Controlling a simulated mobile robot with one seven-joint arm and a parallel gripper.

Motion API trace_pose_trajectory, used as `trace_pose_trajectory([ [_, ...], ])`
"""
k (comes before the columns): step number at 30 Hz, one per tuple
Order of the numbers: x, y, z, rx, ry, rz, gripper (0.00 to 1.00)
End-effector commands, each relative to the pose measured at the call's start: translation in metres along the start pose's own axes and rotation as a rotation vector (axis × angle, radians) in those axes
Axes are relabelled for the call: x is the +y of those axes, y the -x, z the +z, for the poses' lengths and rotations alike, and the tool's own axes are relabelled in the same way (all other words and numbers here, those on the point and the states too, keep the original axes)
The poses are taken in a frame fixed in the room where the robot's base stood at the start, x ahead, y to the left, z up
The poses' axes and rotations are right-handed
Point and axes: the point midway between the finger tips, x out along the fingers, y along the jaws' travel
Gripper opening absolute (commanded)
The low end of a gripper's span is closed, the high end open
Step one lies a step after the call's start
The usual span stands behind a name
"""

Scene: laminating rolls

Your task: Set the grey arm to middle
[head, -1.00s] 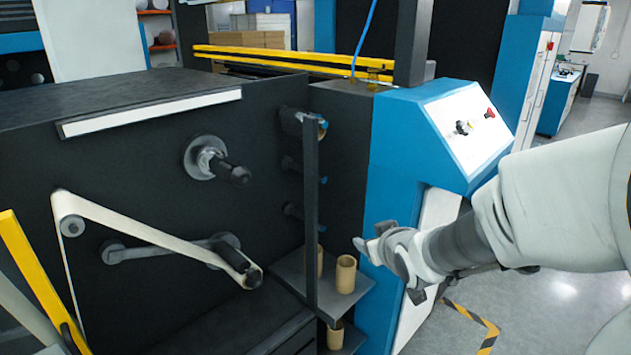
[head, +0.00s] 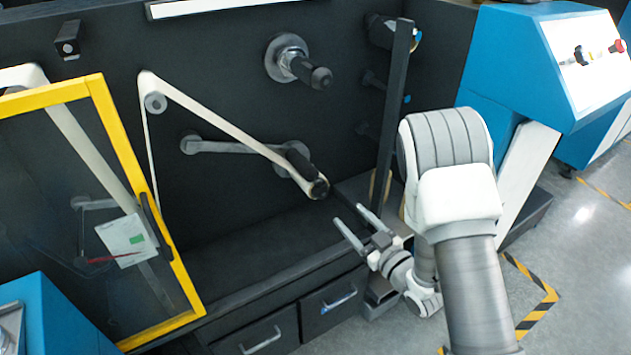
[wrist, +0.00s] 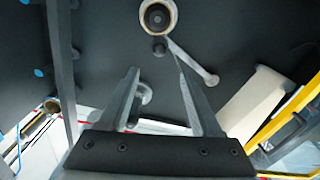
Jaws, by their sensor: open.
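The grey arm (head: 235,147) is on the black machine face, lying nearly level in the head view. Its left end is a round boss, and a dark roller (head: 303,170) sticks out near its right end. The wrist view shows the grey arm (wrist: 192,60) slanting beyond my fingers, with a round roller end (wrist: 158,17) at the top. My gripper (head: 347,213) is open and empty, in front of the machine, below and right of the roller. Its spread fingers (wrist: 156,68) point toward the machine face and appear apart from the arm.
A pale web (head: 215,120) runs from an upper left roller (head: 155,102) to the dark roller. A dark upright post (head: 392,110) stands right of the roller. A yellow-framed guard (head: 120,140) is at left. A grey spindle (head: 290,60) projects above. Drawers (head: 330,300) lie below.

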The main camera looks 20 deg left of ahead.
Motion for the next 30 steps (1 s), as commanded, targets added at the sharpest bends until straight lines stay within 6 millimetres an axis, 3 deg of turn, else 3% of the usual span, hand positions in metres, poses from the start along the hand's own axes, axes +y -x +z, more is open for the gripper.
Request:
trace_pose_trajectory([
  [5,-0.001,-0.024,-0.001,0.005,0.002,-0.004,0.65],
  [21,-0.001,-0.136,0.0,0.003,0.003,-0.003,0.65],
  [30,-0.001,-0.168,-0.001,0.001,0.001,-0.002,0.65],
])
